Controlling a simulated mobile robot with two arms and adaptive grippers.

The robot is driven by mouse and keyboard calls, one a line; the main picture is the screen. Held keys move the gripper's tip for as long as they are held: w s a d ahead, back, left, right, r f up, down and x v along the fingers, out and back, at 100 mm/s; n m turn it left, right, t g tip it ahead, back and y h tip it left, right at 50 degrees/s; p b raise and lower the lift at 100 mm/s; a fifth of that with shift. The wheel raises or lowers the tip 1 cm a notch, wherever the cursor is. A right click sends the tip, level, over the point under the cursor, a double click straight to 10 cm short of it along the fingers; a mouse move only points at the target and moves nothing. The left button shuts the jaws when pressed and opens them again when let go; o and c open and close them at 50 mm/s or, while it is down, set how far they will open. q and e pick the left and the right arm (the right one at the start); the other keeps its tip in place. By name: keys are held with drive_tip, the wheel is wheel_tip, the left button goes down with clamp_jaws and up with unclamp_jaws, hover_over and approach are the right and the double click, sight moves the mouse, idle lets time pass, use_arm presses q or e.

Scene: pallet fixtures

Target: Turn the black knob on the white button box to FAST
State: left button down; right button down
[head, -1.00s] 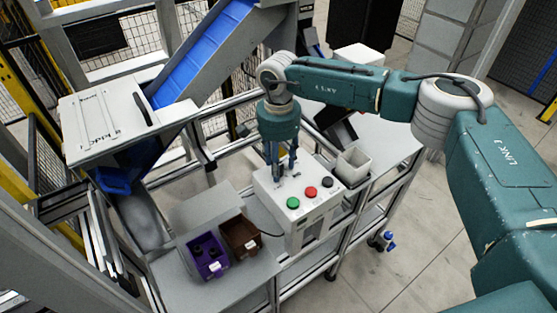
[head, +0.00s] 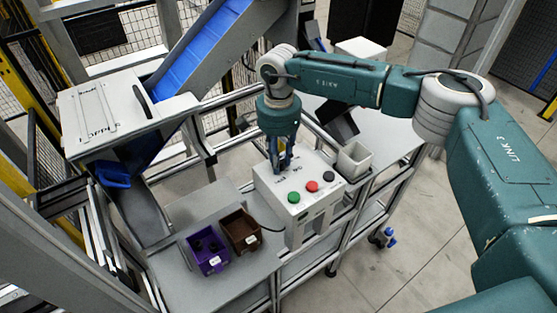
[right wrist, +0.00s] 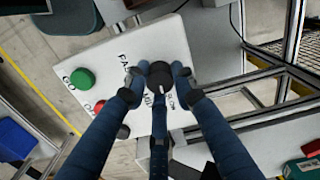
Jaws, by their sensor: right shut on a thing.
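The white button box (head: 312,212) stands on the bench in the middle of the head view. Its green button (head: 293,197), red button (head: 312,186) and black button (head: 328,176) are in a row. My right gripper (head: 281,168) points down at the box top, behind the buttons. In the right wrist view, its fingers are shut around the black knob (right wrist: 160,74). A white mark shows at the knob's lower edge, near the SLOW lettering. The FAST lettering (right wrist: 125,61) is at upper left, partly hidden by a finger. In the head view the gripper hides the knob. My left gripper is out of view.
A purple bin (head: 208,262) and a brown bin (head: 240,245) stand left of the box. A light grey open bin (head: 354,170) is close on its right. A blue conveyor (head: 200,50) slopes behind. Metal rails (head: 322,258) edge the bench.

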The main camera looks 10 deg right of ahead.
drive_tip(key=shift+w+d+m+b, duration=0.15)
drive_tip(key=shift+w+m+b, duration=0.05)
drive_tip(key=shift+m+b, duration=0.95)
drive_tip(key=m+b, duration=0.2)
drive_tip(key=m, duration=0.1)
drive_tip(key=m+b, duration=0.3)
drive_tip(key=m, duration=0.2)
drive_tip(key=shift+r, duration=0.1)
drive_tip(key=m+b, duration=0.3)
drive_tip(key=m, duration=0.3)
drive_tip(key=shift+s+m, duration=0.1)
drive_tip(key=shift+m, duration=0.25)
drive_tip(key=m+b, duration=0.1)
drive_tip(key=m, duration=0.5)
drive_tip(key=shift+b, duration=0.35)
drive_tip(key=shift+s, duration=0.1)
